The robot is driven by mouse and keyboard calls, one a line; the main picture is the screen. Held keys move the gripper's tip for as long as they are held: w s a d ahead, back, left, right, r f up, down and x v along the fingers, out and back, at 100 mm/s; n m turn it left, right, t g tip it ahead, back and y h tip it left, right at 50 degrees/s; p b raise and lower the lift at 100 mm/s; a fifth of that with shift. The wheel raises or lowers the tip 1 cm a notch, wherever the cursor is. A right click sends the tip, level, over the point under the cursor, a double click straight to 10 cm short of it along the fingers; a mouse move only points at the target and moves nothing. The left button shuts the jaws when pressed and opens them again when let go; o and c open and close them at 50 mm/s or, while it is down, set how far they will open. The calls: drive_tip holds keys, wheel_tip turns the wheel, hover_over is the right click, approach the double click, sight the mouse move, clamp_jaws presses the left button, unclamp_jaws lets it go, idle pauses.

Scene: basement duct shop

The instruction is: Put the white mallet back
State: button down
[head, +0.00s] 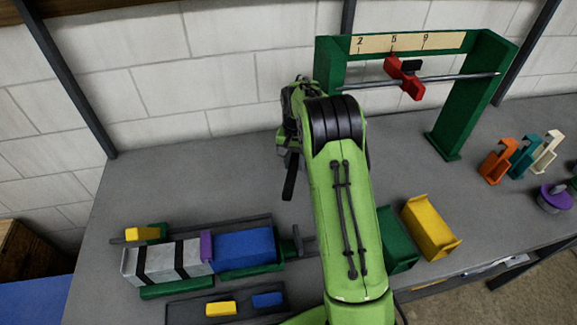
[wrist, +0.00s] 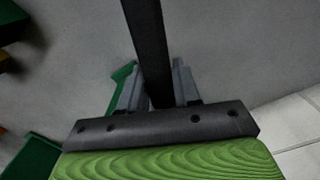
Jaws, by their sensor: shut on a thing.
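My gripper (wrist: 158,82) is shut on a long black bar (wrist: 146,35), which runs between its two grey fingers and out of the top of the wrist view. In the head view my gripper (head: 288,148) is beyond my arm, above the bench, with the black bar (head: 290,182) hanging down below it. The bar may be a mallet's handle, but no white mallet head shows in either view. A cream holder-like piece (head: 546,153) stands at the far right, beside a teal one (head: 523,157) and an orange one (head: 497,162).
A green frame (head: 453,120) carries a rod with a red slider (head: 405,78). A clamp fixture with a blue block (head: 246,249) lies at the left. Yellow (head: 430,228) and green (head: 397,240) bins sit right of my arm. A purple-topped piece (head: 555,197) stands at right.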

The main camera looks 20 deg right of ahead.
drive_tip(key=f, duration=0.9)
drive_tip(key=shift+s+f, duration=0.3)
drive_tip(key=shift+f, duration=0.1)
drive_tip(key=c, duration=0.8)
unclamp_jaws()
